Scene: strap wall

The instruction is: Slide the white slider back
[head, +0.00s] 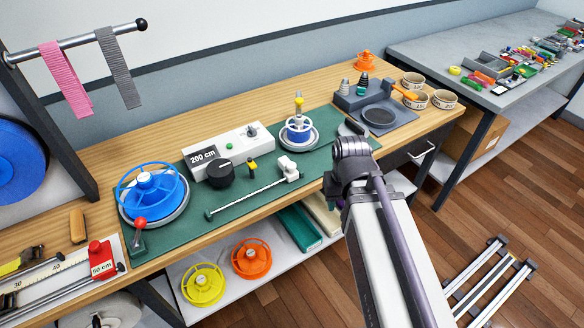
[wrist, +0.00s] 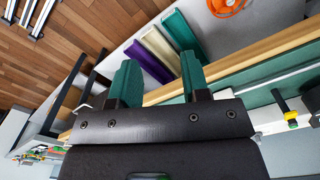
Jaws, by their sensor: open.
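The white slider (head: 289,168) sits at the right end of a thin metal rail (head: 245,194) on the green mat in the head view. The rail slants down to the left, to a small dark end piece. My gripper (wrist: 159,62) shows in the wrist view with two teal fingers spread apart and nothing between them. The fingers point over the bench's front edge toward the lower shelf. In the head view my arm stands right of the slider, and the fingers cannot be made out.
A yellow-black piece (head: 252,167) stands behind the rail, near the display unit (head: 207,158) reading 200 cm. A blue reel (head: 152,192) is at left and a small spool (head: 299,133) behind the slider. A grey tray (head: 402,122) lies at right.

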